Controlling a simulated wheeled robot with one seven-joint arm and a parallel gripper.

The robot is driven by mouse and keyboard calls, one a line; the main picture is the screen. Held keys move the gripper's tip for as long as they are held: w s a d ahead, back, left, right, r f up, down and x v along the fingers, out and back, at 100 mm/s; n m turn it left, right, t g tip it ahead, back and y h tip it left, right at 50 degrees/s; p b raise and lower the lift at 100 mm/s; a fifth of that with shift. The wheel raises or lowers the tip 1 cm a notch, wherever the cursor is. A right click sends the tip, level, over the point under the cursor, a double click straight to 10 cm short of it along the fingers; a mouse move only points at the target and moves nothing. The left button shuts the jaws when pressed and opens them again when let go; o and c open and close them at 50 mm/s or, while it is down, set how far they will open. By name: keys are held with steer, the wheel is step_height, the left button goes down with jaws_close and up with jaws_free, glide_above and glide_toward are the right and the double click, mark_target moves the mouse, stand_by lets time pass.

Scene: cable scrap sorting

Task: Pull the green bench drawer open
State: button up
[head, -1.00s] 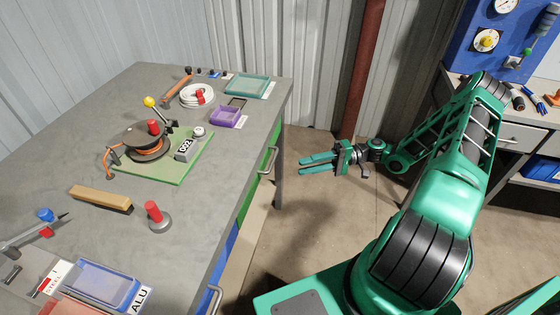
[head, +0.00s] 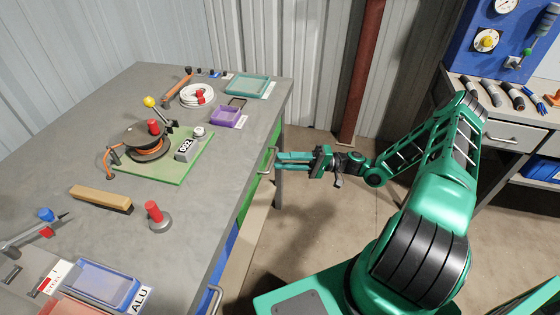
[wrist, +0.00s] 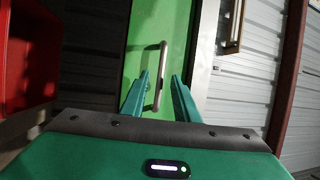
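The green bench drawer (head: 256,182) is in the bench's right side in the head view, seen edge-on. Its green front (wrist: 190,18) fills the middle of the wrist view. Its metal bar handle (wrist: 160,75) runs upright there, between my two fingers. The handle (head: 268,160) also shows in the head view at the fingertips. My gripper (head: 277,161) is open, with one finger on each side of the handle. A gap shows between the right finger and the handle; the left finger (wrist: 135,100) is close to it, and I cannot tell if it touches.
The grey bench top (head: 90,165) holds a green board with a cable reel, a purple tray (head: 226,117) and a teal tray (head: 248,87). A second handle (head: 215,300) is nearer on the bench side. A red container (wrist: 30,50) is at left in the wrist view. Open floor lies right of the bench.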

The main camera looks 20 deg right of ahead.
steer(key=shift+x, duration=1.05)
